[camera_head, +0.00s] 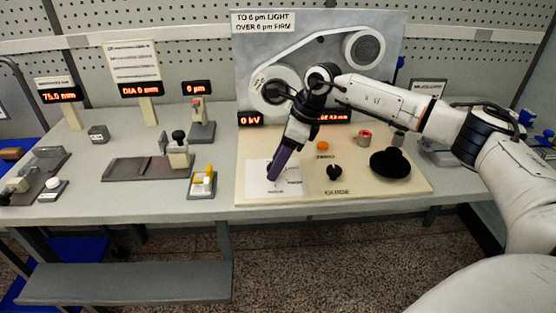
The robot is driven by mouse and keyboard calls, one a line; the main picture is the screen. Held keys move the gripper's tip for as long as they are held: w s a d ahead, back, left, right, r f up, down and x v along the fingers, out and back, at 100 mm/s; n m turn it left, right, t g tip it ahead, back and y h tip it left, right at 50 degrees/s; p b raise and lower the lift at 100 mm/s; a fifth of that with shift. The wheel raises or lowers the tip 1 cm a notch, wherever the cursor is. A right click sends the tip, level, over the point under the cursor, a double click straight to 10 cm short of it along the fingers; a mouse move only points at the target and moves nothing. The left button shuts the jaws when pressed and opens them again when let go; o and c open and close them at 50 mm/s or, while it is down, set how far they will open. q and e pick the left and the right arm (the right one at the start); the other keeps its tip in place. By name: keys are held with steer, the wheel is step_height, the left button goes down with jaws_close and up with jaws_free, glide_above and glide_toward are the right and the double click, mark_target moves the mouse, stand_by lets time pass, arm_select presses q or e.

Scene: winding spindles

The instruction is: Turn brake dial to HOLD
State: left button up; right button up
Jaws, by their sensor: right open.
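My right gripper (277,170) reaches down from the upper right over the cream control board (400,188). Its dark purple fingers point down at a white card (256,187) with small print on the board's left part. The gripper is open. The brake dial itself is not clearly visible; it may be hidden behind the fingers on the white card. The print on the card is too small to read, so I cannot make out HOLD or any pointer. My left gripper is out of view.
To the right on the board are a small black knob (333,172), an orange button (323,146), a large black disc (390,163) and a red-topped part (365,136). Behind stands a grey panel with a pulley (364,48). Several gauges and fixtures, including a yellow-marked one (203,183), stand left.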

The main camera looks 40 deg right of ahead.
steer(key=c, duration=1.1)
steer(key=shift+o, duration=0.2)
